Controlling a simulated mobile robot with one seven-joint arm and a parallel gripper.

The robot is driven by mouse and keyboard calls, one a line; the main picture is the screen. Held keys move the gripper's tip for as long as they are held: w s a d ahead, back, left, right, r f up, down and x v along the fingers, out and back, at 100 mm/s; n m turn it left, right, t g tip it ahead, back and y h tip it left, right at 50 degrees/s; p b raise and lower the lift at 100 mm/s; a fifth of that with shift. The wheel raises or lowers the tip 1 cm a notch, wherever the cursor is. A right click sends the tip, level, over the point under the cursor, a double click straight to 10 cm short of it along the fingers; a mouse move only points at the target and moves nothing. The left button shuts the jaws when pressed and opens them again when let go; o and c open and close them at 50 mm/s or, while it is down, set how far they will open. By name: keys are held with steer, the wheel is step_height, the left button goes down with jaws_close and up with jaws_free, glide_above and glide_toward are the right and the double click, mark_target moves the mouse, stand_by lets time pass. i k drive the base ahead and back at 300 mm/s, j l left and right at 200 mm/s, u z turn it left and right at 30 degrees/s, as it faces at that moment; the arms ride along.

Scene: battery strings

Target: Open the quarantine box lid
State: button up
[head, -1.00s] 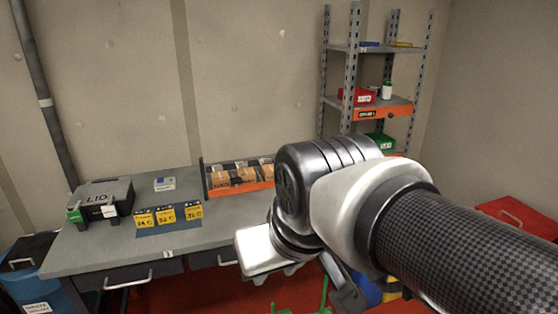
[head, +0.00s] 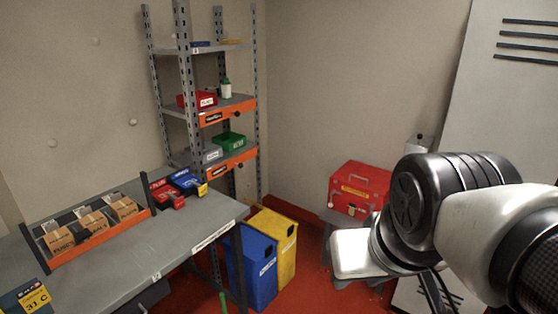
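A red box (head: 345,196) with a yellow label on its front stands low on a grey support by the back wall, right of centre. It looks like the quarantine box, but the label is too small to read. Its lid (head: 362,177) looks shut, with a dark handle on top. My gripper (head: 362,280) shows in front of and below the box's right part, nearer to me. Its fingers are mostly hidden by my wrist, so I cannot tell whether they are open or shut. I see no contact with the box.
A grey workbench (head: 190,228) on the left holds an orange-fronted rack (head: 98,240) of cartons. Blue (head: 252,270) and yellow (head: 284,250) bins stand beside it. A metal shelf (head: 180,70) stands behind. A grey panel (head: 500,110) stands right. Red floor shows between bins and box.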

mark_target(371, 179)
steer(key=i+z, duration=0.1)
steer(key=z, duration=0.55)
steer(key=i+j+z, duration=0.2)
steer(key=i, duration=0.5)
steer(key=i+j+z, duration=0.15)
steer(key=i+j, duration=0.25)
steer(key=i, duration=0.3)
steer(key=i+j+z, duration=0.2)
steer(key=i+j, duration=0.25)
steer(key=i, duration=0.25)
steer(key=i+j+z, duration=0.15)
steer(key=i+j, duration=0.45)
